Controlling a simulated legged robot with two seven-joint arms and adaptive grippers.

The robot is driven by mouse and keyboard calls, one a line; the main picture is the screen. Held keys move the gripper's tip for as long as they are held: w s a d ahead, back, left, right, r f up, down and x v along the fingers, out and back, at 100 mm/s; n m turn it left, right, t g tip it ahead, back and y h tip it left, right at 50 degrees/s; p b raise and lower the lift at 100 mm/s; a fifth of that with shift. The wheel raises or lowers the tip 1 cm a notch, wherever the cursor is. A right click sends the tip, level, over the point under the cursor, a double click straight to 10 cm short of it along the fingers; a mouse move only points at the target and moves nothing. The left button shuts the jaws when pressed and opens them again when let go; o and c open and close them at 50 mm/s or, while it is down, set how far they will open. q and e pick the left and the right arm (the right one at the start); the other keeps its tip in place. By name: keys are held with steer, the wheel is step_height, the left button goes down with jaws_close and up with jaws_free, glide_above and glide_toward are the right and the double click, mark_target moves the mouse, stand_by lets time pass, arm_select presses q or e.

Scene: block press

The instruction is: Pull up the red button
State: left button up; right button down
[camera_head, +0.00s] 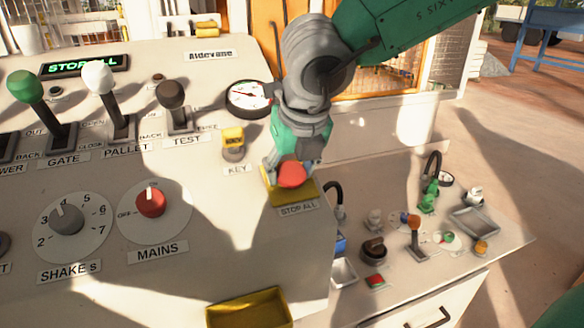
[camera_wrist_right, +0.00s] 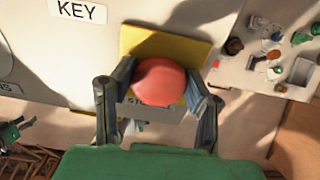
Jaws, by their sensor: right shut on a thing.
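The red button (camera_head: 292,174) is a round mushroom cap on a yellow square base (camera_head: 290,196), above a STOP ALL label at the panel's right edge. My right gripper (camera_head: 288,172) reaches down to it from above. In the right wrist view the red cap (camera_wrist_right: 160,82) sits between the two grey fingers of my right gripper (camera_wrist_right: 158,92), one on each side. The fingers are shut on the cap. The button's stem is hidden under the cap.
A yellow key switch (camera_head: 233,140) and a round gauge (camera_head: 248,98) are close by on the left. The MAINS knob (camera_head: 150,201) and several levers stand further left. A yellow tray (camera_head: 249,309) is at the front. A lower bench with small controls lies right.

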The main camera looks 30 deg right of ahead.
steer(key=shift+r+p, duration=0.4)
steer(key=shift+r, duration=0.15)
steer(key=shift+s+a+r, duration=0.15)
steer(key=shift+s+r, duration=0.05)
steer(key=shift+s, duration=0.05)
arm_select(q)
steer(key=shift+s+a+r, duration=0.15)
steer(key=shift+r, duration=0.2)
steer(key=shift+s+a+r, duration=0.15)
steer(key=shift+r, duration=0.2)
arm_select(e)
steer(key=shift+f, duration=0.15)
steer(key=c, duration=0.9)
jaws_free()
steer(key=shift+o, duration=0.2)
steer(key=shift+s, duration=0.2)
arm_select(q)
steer(key=shift+s, duration=0.2)
